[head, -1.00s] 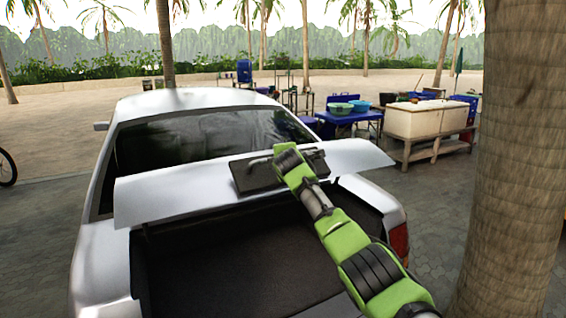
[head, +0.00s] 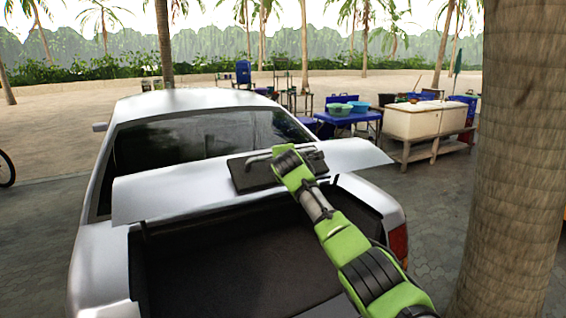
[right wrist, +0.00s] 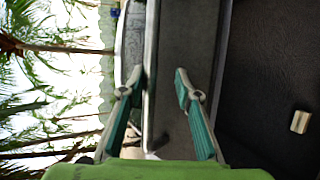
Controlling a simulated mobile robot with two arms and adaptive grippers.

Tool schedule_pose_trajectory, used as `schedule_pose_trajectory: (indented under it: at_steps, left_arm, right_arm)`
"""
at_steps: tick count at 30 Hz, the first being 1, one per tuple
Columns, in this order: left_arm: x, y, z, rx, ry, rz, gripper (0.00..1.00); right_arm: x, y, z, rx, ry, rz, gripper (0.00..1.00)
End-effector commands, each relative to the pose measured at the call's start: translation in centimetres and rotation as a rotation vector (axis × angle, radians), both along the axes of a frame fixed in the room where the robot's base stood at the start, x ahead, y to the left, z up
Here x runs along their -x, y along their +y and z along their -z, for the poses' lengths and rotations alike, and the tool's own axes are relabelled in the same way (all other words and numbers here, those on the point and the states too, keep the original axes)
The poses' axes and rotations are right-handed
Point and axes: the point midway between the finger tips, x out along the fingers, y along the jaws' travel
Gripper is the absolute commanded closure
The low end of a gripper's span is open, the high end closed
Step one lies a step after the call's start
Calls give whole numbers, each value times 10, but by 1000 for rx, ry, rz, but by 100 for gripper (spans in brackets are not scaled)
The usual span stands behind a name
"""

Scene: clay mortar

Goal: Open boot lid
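The boot lid (head: 170,193) is a silver panel at the back of the silver pickup truck (head: 95,255). It stands raised and tilted above the dark open cargo bed (head: 240,265), in front of the rear window. A dark plate with a handle bar (head: 250,175) is on the lid's face. My right arm reaches in from the lower right, with its wrist at this plate; its fingers are not clear in the head view. In the right wrist view, my right gripper (right wrist: 158,82) has its two fingers apart, close to a dark grey panel. Contact cannot be told. My left gripper is not in view.
A thick palm trunk (head: 520,170) stands close on the right. Behind the truck are a white chest (head: 425,122) on a wooden stand and a blue table (head: 350,118) with basins. Paved ground lies open to the left.

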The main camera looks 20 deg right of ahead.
Motion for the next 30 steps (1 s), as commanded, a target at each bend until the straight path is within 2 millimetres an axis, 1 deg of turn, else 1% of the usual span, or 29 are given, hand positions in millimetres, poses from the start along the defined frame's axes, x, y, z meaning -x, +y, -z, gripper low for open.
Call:
schedule_pose_trajectory:
  at_steps: [1, 8, 21, 24, 30]
  left_arm:
    - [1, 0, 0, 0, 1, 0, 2]
    - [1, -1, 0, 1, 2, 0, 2]
    - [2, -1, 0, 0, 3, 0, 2]
    - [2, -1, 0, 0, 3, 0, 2]
    - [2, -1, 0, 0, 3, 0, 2]
  right_arm:
    - [4, 0, 1, 1, 2, 1, 71]
    - [26, 9, -6, 1, 2, -1, 71]
    - [82, 29, -26, 1, -2, -2, 71]
    - [92, 33, -30, 1, -2, -1, 71]
    - [101, 37, -32, 1, -1, -2, 71]
